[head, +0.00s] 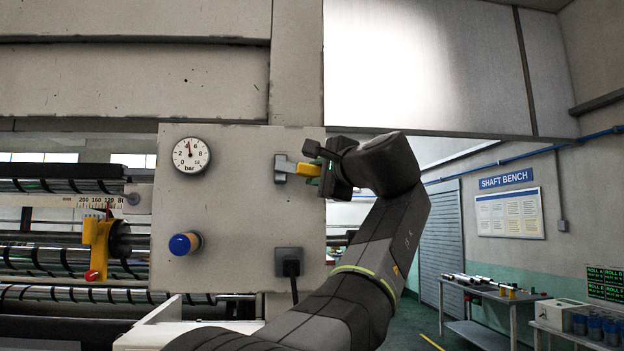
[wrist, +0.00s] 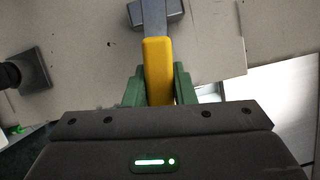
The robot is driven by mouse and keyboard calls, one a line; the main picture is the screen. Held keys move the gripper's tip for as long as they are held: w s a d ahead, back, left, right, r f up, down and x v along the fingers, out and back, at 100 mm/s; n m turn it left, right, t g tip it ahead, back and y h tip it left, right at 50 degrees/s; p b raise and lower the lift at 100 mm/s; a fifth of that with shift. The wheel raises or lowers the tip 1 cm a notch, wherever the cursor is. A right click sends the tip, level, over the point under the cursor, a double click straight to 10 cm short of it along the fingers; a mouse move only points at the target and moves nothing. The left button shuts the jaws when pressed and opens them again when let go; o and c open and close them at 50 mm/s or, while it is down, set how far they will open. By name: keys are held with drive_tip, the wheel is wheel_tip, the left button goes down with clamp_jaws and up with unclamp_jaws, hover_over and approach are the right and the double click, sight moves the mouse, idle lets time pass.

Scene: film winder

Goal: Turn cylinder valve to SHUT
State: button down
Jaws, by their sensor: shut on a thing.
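The cylinder valve is a grey body (head: 281,168) on the panel's right side with a yellow lever handle (head: 307,170) pointing right, roughly level in the head view. My gripper (head: 321,168) is at the handle's outer end. In the wrist view the yellow handle (wrist: 158,70) lies between the two green fingers of my gripper (wrist: 159,86), which are shut on it. The grey valve body (wrist: 157,13) shows at the top of the wrist view. I cannot read any SHUT mark in either view.
The grey panel (head: 235,215) carries a pressure gauge (head: 191,155), a blue knob (head: 184,243) and a black socket with a cable (head: 290,262). Rollers and a yellow clamp (head: 97,245) stand at the left. A bench (head: 490,290) stands far right.

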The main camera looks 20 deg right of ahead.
drive_tip(key=shift+r+n+g+p, duration=0.45)
drive_tip(key=shift+r+n, duration=0.25)
drive_tip(key=shift+n, duration=0.3)
drive_tip(key=c, duration=1.2)
unclamp_jaws()
drive_tip(key=s+d+b, duration=0.2)
drive_tip(key=s+b, duration=0.1)
drive_tip(key=s, duration=1)
drive_tip(key=shift+s, duration=0.35)
